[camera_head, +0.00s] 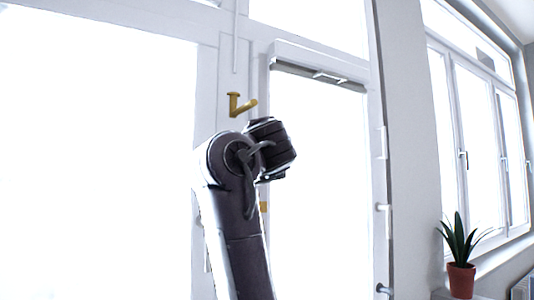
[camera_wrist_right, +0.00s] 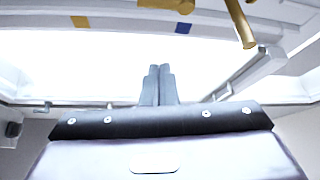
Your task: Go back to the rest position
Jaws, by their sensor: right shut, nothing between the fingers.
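My right gripper (camera_wrist_right: 158,72) shows in the right wrist view with its two fingers together and nothing between them. In the head view my right arm rises from the bottom to the middle, in front of the white frame, and its fingers cannot be made out. A brass handle (camera_head: 240,105) sits on the white frame just above the arm's top. It also shows in the right wrist view (camera_wrist_right: 240,22), up and to the right of the fingertips and apart from them in the picture. My left gripper is in neither view.
A bright glazed panel (camera_head: 325,190) in a white frame stands behind the arm. A row of windows (camera_head: 475,140) runs along the right wall. A potted plant (camera_head: 461,278) stands at the lower right.

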